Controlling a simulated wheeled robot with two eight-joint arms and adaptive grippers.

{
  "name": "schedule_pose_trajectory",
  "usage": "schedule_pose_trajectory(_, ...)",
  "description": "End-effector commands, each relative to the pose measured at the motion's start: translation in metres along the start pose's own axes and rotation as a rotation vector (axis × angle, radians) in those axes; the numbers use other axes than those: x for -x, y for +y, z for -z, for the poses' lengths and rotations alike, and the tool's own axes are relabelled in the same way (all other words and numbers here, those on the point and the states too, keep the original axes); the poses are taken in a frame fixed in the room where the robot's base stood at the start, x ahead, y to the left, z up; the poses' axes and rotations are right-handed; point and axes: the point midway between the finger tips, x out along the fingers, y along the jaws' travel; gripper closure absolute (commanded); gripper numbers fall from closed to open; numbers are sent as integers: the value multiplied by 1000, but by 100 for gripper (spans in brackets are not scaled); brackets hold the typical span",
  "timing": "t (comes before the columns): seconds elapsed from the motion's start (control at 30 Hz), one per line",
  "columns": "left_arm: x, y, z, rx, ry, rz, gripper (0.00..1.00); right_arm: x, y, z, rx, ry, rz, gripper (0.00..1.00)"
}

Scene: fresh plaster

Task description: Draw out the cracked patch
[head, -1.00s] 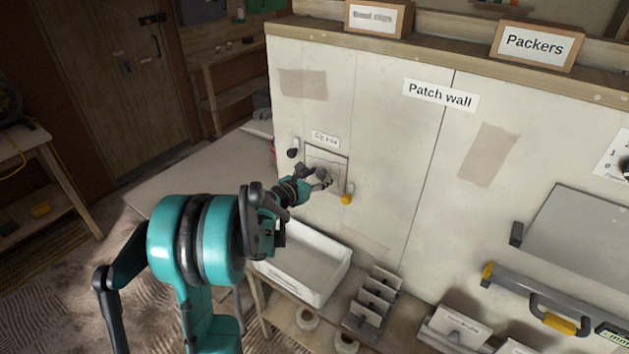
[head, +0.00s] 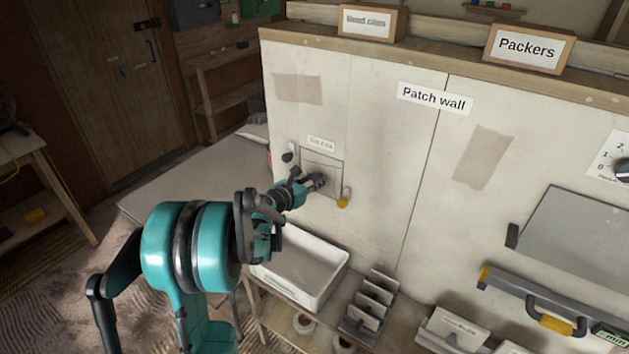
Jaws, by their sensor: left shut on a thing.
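The cracked patch (head: 323,166) is a small pale square set in the white patch wall (head: 386,165), under a small label too blurred to read. A dark crack line runs across its upper part. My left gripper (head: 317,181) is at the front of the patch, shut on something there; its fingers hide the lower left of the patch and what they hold. A dark knob (head: 287,157) sits left of the patch, and a grey and yellow latch (head: 344,198) sits at its lower right. My right gripper is not in view.
A white tray (head: 335,285) stands below the patch on a bench. Right of it is a rack of upright plates (head: 372,300). A grey panel (head: 585,240) and a long tool with a yellow grip (head: 555,323) are at the right.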

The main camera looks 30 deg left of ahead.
Motion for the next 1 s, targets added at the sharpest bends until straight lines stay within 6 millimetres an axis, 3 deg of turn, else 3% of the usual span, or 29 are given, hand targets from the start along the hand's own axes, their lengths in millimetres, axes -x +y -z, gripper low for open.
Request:
schedule_pose_trajectory(0.27,1,0,0,1,0,0,99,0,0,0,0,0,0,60)
schedule_pose_trajectory(1.0,39,0,10,1,0,-1,99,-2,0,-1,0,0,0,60)
